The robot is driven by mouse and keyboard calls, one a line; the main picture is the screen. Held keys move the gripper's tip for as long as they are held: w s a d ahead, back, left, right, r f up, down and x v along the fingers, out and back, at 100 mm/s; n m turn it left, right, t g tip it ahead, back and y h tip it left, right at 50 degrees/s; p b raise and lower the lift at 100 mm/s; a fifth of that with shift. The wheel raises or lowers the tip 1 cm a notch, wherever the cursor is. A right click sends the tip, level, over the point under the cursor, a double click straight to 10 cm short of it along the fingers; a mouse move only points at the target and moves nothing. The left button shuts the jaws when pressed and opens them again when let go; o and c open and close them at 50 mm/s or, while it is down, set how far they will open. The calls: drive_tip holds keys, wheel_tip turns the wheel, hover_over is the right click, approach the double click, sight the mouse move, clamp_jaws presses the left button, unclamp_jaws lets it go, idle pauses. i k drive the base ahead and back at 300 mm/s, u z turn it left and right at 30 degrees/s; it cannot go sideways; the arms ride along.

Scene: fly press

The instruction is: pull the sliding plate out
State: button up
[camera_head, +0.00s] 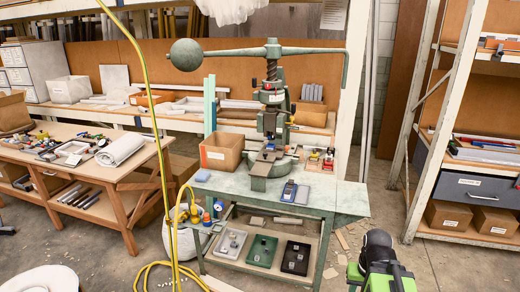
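The green fly press (272,95) stands on a pale green metal bench (325,190), with a round ball weight (186,54) on the left end of its top arm. The sliding plate (262,168) appears to be the flat grey-brown piece at the foot of the press, under the ram, its front end toward the bench's front edge. How far it sits out of its guide is too small to tell. A black and green part of my arm (379,255) shows at the bottom right, well apart from the press. I cannot make out any gripper fingers.
A cardboard box (221,152) stands left of the press. A yellow hose (150,95) hangs in front of the bench's left side and coils on the floor. Shelving (447,110) stands at right.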

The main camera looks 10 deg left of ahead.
sight(264, 156)
drive_tip(key=u, duration=0.55)
drive_tip(key=i, duration=1.45)
drive_tip(key=u, duration=1.15)
drive_tip(key=i, duration=0.25)
drive_tip(key=u, duration=0.1)
drive_tip(key=k, duration=0.75)
drive_tip(key=u, duration=0.15)
drive_tip(key=i, duration=0.95)
drive_tip(key=z, duration=0.1)
